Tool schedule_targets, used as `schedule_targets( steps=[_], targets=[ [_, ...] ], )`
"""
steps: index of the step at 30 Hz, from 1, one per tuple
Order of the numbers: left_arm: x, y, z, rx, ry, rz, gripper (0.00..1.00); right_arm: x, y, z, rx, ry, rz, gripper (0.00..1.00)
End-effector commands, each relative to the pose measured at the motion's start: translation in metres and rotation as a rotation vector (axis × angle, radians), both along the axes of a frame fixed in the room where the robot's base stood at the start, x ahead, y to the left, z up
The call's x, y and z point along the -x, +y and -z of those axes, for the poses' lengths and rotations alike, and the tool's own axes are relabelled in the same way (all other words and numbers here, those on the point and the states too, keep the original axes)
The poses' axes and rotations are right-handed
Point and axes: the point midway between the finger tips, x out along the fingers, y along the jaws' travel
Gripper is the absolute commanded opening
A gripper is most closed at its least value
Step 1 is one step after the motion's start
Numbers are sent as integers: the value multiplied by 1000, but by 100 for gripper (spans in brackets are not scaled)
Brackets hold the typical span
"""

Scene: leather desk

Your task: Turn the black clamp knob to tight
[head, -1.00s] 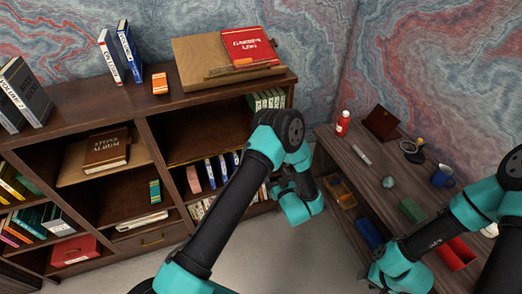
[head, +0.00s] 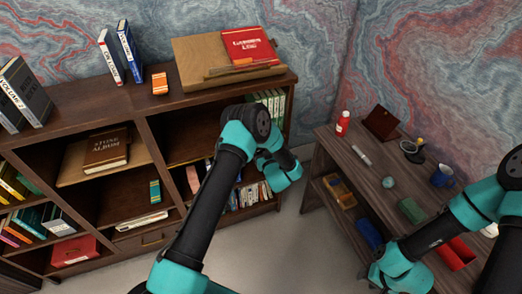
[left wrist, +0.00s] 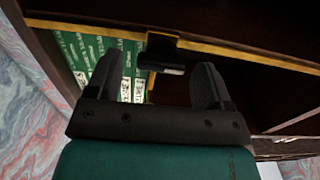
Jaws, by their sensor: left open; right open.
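A black clamp-like piece with a pale, shiny end (left wrist: 163,57) hangs at the yellow-edged shelf board in the left wrist view. I take it for the clamp knob, but its shape and setting are hard to make out. My left gripper (left wrist: 157,72) is open, its two dark fingers on either side of this piece, with no clear contact. In the head view the left fingers are hidden behind my arm near the bookcase's right end. My right gripper (head: 374,282) is low in the head view, beside the side table, its fingers barely visible.
The bookcase (head: 130,105) holds green books (left wrist: 105,55) close to my left fingers. A red book (head: 248,46) lies on a board on top. The side table (head: 375,185) at right carries a red bottle (head: 342,123), a blue mug (head: 442,176) and other small items.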

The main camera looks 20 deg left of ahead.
Motion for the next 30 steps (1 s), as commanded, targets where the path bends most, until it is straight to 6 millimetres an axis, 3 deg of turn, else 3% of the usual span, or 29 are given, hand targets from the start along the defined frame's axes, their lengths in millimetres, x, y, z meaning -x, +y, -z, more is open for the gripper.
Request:
schedule_targets(
  steps=[12,27,30],
  targets=[
    [-6,6,0,0,1,0,74,0,0,0,0,0,0,43],
    [-6,6,0,0,1,0,26,0,0,0,0,0,0,43],
    [-6,6,0,-1,2,0,25,0,0,0,0,0,0,43]
  ],
)
